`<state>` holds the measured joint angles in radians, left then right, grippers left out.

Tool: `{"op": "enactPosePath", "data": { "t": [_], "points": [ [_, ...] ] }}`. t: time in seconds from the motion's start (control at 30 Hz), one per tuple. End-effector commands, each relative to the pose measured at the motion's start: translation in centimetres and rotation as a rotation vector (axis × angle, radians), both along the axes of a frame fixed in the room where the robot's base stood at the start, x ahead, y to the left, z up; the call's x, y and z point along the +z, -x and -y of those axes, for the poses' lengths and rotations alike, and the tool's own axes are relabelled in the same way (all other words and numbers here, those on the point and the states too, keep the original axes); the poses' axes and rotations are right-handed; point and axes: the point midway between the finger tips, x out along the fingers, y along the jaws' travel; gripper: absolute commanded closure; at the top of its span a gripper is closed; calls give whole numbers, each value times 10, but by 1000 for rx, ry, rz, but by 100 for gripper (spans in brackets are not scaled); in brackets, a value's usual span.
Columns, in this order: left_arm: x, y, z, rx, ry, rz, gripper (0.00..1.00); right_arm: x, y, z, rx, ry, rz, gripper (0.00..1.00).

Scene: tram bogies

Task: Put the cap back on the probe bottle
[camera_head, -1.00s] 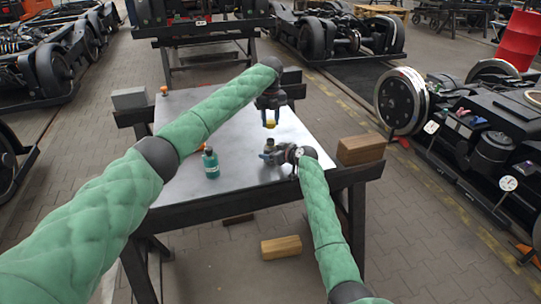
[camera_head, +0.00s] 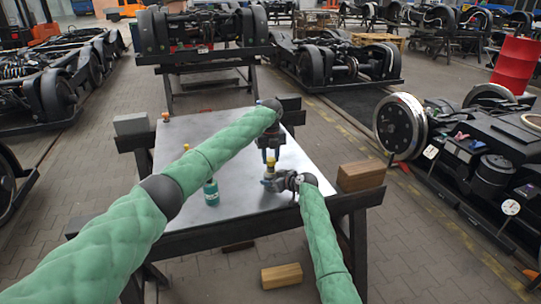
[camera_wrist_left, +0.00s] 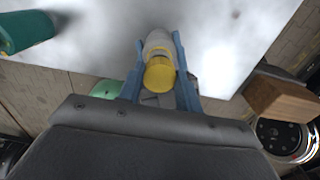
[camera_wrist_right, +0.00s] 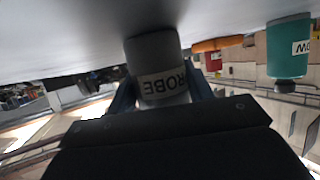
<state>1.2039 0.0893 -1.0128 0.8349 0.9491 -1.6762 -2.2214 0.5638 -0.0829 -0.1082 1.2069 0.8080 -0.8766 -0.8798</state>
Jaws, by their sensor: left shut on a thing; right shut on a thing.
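My left gripper (camera_head: 270,157) is shut on a yellow cap (camera_wrist_left: 159,75), pointing down over the table. The grey probe bottle (camera_wrist_right: 158,68) stands upright below it, its label partly reading "ROBE" upside down in the right wrist view. My right gripper (camera_head: 269,183) is shut around the bottle from the side, near the table top. In the head view the cap (camera_head: 270,163) is right at the bottle's top; I cannot tell whether they touch. In the left wrist view the bottle (camera_wrist_left: 157,40) shows just beyond the cap, roughly in line.
A teal bottle (camera_head: 211,193) stands on the metal table (camera_head: 180,150), left of the grippers. A wooden block (camera_head: 361,176) is at the table's right edge and a grey block (camera_head: 130,124) at its far left corner. A small orange thing (camera_head: 166,117) is near that corner.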

Motion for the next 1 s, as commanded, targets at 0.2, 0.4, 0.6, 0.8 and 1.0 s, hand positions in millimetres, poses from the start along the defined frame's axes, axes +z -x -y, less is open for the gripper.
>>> {"op": "enactPosePath", "data": {
  "t": [0.2,0.4,0.6,0.8,1.0],
  "points": [
    [0,0,0,0,0,0,86,0,0,0,0,0,0,90],
    [-3,0,0,0,-1,-1,86,0,0,0,0,0,0,90],
    [-12,0,0,0,0,-3,86,0,0,0,0,0,0,90],
    [-19,1,0,-1,0,-2,86,0,0,0,0,0,0,90],
    [-19,0,0,-1,0,-2,86,0,0,0,0,0,0,90]
  ]
}}
